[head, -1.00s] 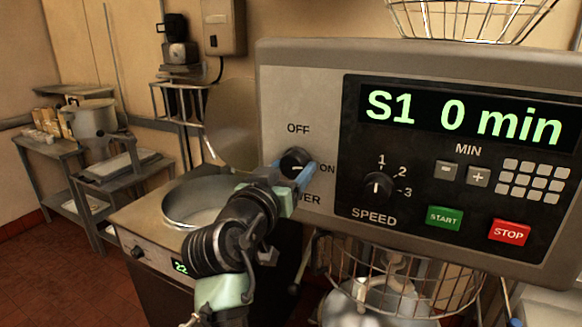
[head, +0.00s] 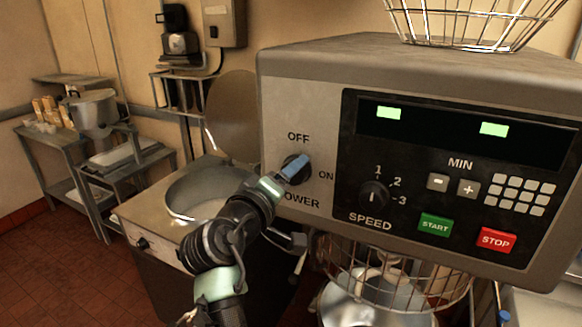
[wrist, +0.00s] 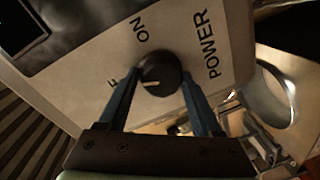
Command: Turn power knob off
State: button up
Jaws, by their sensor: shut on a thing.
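The power knob (head: 290,165) is a round black knob on the left of the grey control panel, with OFF printed above it and ON to its right. In the wrist view the knob (wrist: 160,72) sits between the two blue fingers of my gripper (wrist: 160,85). Its short white mark points left, roughly toward the partly hidden OFF lettering. My gripper (head: 292,168) is shut on the knob in the head view, where its fingers cover much of it. The dark display (head: 465,130) shows two green blocks.
The speed knob (head: 373,195), green START button (head: 435,225) and red STOP button (head: 496,240) lie to the right. A wire basket guard (head: 395,275) and metal bowl hang below. A round steel pan (head: 200,190) stands behind my arm.

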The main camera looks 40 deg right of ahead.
jog(key=shift+w+a+r+n+p, duration=0.1)
jog(key=shift+n+p, duration=0.55)
jog(key=shift+n, duration=0.55)
jog(key=shift+n+p, duration=0.4)
jog(key=shift+n, duration=0.3)
jog(key=shift+f, duration=0.2)
jog(key=o, duration=1.3)
jog(key=shift+g, duration=0.4)
jog(key=b+v, duration=0.5)
jog(key=v, duration=0.8)
